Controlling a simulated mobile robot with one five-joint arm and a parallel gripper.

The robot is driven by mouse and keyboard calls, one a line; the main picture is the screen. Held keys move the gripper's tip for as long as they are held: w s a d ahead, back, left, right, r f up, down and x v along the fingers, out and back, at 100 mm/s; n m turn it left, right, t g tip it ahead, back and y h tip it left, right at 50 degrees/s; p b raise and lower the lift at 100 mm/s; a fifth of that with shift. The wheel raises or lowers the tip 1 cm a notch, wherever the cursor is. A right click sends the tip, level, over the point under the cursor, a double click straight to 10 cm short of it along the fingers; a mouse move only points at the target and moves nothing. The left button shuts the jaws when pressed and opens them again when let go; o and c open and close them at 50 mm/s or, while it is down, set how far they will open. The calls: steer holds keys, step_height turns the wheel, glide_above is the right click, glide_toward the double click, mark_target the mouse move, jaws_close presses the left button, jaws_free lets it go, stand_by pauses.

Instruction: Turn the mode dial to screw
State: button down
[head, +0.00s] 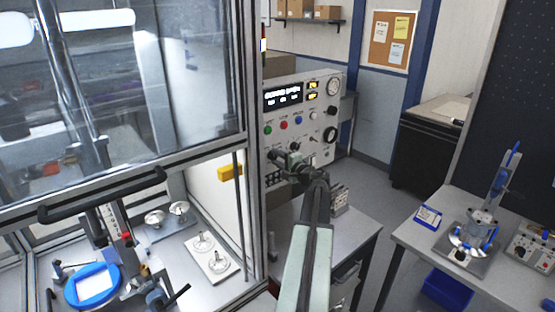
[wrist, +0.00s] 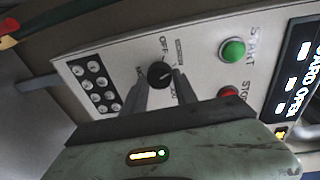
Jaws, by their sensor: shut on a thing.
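The mode dial (wrist: 159,73) is a round black knob with a pale pointer mark on the white control panel (wrist: 120,52). It shows in the wrist view, with "OFF" printed beside it and other lettering partly covered by my fingers. My gripper (wrist: 161,84) is shut on the dial, one finger on each side. In the head view my gripper (head: 277,157) reaches the lower left of the panel (head: 322,95) and hides the dial. I cannot read for certain which label the pointer faces.
A green START button (wrist: 232,50) and a red STOP button (wrist: 229,94) sit close to the dial. A black socket block (wrist: 96,82) is on its other side. The glass enclosure's frame (head: 252,130) stands just left of my arm. A workbench (head: 415,245) is at right.

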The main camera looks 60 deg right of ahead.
steer(key=shift+r, duration=0.1)
steer(key=c, duration=1)
jaws_free()
steer(key=shift+w, duration=0.15)
steer(key=shift+o, duration=0.2)
steer(key=v, duration=0.7)
steer(key=shift+s+p, duration=0.3)
steer(key=shift+s, duration=0.1)
steer(key=shift+a, duration=0.15)
